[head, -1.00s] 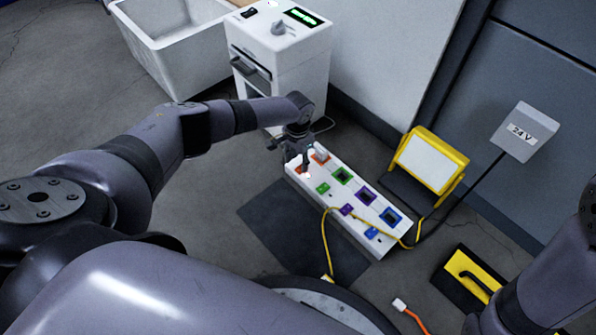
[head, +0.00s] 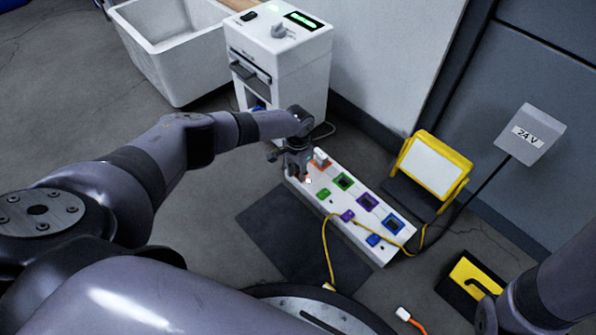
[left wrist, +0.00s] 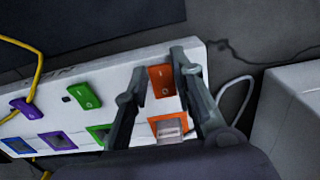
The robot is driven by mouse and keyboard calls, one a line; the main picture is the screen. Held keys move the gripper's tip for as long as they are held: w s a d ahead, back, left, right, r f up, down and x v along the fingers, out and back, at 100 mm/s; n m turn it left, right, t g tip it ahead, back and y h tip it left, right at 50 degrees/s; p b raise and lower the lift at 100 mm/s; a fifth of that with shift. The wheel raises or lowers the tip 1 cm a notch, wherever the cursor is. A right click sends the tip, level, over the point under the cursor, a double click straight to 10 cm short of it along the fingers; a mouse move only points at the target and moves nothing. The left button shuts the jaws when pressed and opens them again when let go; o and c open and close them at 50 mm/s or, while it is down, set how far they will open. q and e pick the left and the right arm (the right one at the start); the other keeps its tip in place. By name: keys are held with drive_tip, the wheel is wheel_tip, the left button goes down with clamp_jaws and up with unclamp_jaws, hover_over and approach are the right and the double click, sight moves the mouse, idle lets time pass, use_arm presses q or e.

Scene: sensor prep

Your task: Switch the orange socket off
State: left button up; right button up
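A white power strip (head: 352,232) lies on the floor, with orange, green, purple and blue sockets, each with a matching switch. The orange socket (left wrist: 170,127) has a pale plug (left wrist: 168,130) in it; the plug also shows in the head view (head: 321,156). The orange switch (left wrist: 162,82) sits beside the socket, with a small glow by it in the head view. My left gripper (left wrist: 159,66) is open, its fingers on either side of the orange switch. I cannot tell whether they touch the strip. My right arm shows at the lower right; its gripper is out of view.
A white machine (head: 280,55) stands behind the strip's far end, beside a white tub (head: 180,60). A yellow lamp (head: 432,168) stands to the right. A yellow cable (head: 325,245) crosses the strip's near end. A dark mat (head: 290,235) lies to its left.

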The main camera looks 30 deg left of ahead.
use_arm(q)
clamp_jaws()
drive_tip(key=shift+w+f+g+b, duration=0.1)
drive_tip(key=shift+w+g+b, duration=0.2)
drive_tip(key=shift+b, duration=0.35)
drive_tip(key=g+b, duration=0.1)
drive_tip(key=b, duration=0.2)
drive_tip(key=shift+w+y+b, duration=0.15)
drive_tip(key=shift+y+b, duration=0.2)
drive_tip(key=shift+y, duration=0.05)
drive_tip(key=shift+g+b, duration=0.45)
drive_tip(key=shift+g, duration=0.05)
drive_tip(key=shift+r, duration=0.3)
